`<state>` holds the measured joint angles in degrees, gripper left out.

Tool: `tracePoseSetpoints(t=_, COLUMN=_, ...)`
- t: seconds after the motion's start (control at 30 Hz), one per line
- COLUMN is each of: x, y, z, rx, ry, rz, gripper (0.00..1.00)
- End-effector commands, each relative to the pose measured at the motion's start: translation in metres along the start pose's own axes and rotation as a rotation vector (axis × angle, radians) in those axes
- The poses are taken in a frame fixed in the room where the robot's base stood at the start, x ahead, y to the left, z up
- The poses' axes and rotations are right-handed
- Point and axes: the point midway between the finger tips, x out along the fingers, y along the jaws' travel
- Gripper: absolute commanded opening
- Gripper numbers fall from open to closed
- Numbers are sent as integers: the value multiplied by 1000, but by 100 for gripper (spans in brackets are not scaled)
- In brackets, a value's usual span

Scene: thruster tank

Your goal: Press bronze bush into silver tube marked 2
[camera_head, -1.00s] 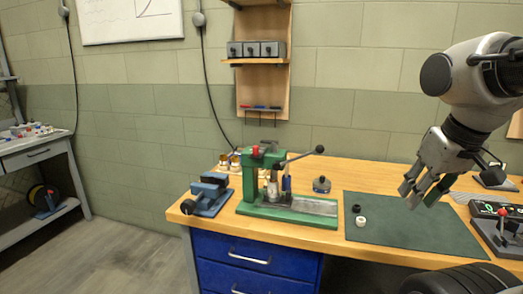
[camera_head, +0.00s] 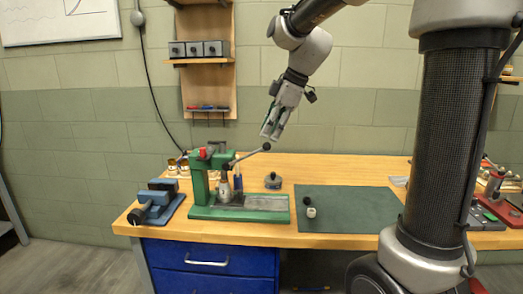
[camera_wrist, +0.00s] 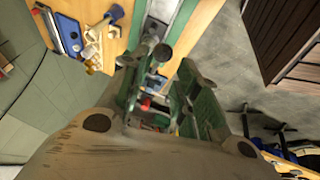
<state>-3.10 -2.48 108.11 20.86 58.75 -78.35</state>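The green press (camera_head: 200,185) stands at the left of the bench, with its lever (camera_head: 248,156) raised to the right and ending in a dark knob (camera_head: 267,147). A silver tube (camera_head: 225,189) stands upright under the press head; its mark is too small to read. I cannot make out the bronze bush for certain. My gripper (camera_head: 271,134) points down just above the lever's knob. In the wrist view my gripper (camera_wrist: 165,75) has its fingers apart, with the knob (camera_wrist: 162,52) between or just beyond them; I cannot tell whether they touch.
A blue vise (camera_head: 160,200) sits left of the press. A dark round pot (camera_head: 273,181) stands behind it to the right. A wall shelf (camera_head: 204,62) hangs behind.

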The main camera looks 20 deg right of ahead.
Motion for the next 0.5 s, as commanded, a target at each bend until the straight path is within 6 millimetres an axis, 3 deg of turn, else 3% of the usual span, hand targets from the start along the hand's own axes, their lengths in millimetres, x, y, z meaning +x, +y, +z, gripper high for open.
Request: tracePoseSetpoints(t=0.5, x=69, y=-1, z=1, rx=-27, ry=-1, rz=-3, gripper=31)
